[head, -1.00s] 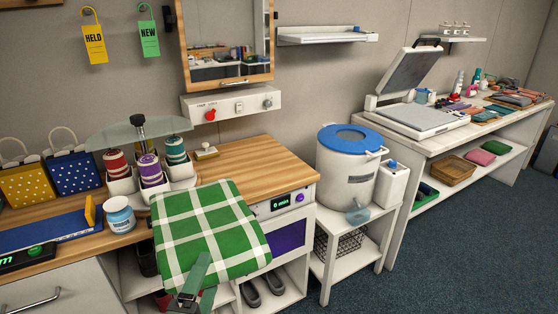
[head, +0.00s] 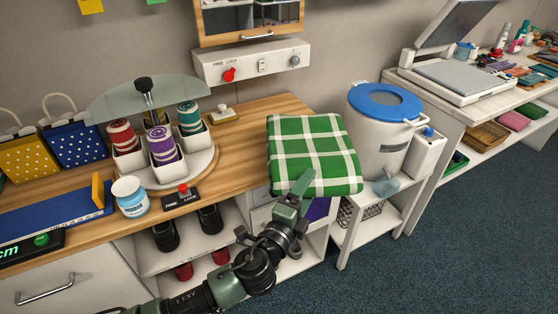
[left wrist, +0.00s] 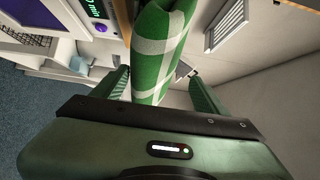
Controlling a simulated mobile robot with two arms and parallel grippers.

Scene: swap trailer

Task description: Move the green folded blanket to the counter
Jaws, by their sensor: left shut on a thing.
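The green folded blanket (head: 318,143), green with white checks, overlaps the right end of the wooden counter (head: 245,118) in the head view. Whether it touches the counter top or hangs above it I cannot tell. My left gripper (head: 300,186) is shut on the blanket's near edge. In the left wrist view the blanket (left wrist: 160,50) sits between the two fingers of the left gripper (left wrist: 160,88). My right gripper is not in view.
On the counter stand a turntable with thread spools (head: 161,144), a white jar (head: 131,196) and a red-button box (head: 181,197). A blue-lidded bin (head: 381,130) stands right of the blanket. Bare wood shows between turntable and blanket.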

